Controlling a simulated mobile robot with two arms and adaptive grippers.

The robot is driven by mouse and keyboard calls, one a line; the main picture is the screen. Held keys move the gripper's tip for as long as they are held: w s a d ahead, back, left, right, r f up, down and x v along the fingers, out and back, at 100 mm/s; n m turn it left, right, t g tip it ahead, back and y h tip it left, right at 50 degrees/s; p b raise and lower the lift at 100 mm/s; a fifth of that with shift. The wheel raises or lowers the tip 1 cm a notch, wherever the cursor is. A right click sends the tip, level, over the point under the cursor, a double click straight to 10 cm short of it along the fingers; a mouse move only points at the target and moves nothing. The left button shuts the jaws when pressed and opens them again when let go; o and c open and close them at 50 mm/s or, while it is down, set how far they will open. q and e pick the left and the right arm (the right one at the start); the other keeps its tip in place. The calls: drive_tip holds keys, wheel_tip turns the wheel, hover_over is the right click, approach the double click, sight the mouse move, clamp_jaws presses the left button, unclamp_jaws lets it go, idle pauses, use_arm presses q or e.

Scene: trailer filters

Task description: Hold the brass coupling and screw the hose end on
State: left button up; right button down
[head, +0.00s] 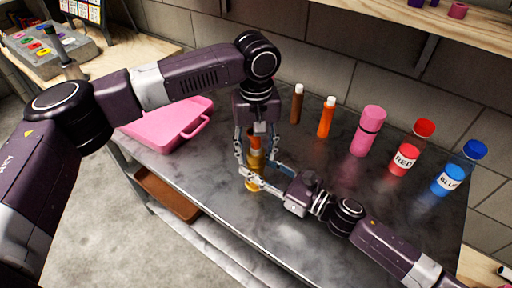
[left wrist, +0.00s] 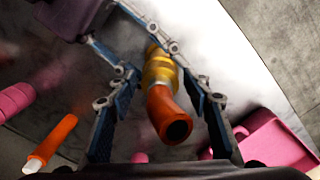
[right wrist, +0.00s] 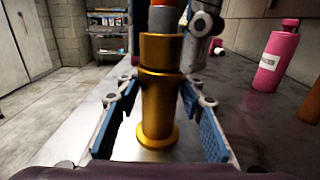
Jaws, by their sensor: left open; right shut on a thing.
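The brass coupling (head: 254,162) stands upright on the grey metal bench, its flanged foot (right wrist: 156,138) low in the right wrist view. The orange hose end (left wrist: 167,110) sits at the coupling's top and looks in line with it; whether its thread is engaged I cannot tell. My right gripper (head: 262,176) comes in from the right, low down, and is shut on the coupling, with one finger on each side. My left gripper (head: 254,150) points down from above. Its fingers are open on either side of the hose end, with gaps showing in the left wrist view.
A pink case (head: 165,125) lies to the left. Brown (head: 297,105) and orange (head: 326,118) bottles, a pink flask (head: 368,132), and red (head: 404,160) and blue (head: 449,181) labelled bottles stand along the back. The front right of the bench is clear.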

use_arm(q)
drive_tip(key=c, duration=1.2)
drive_tip(key=m, duration=2.1)
drive_tip(key=o, duration=1.3)
drive_tip(key=shift+o, duration=0.2)
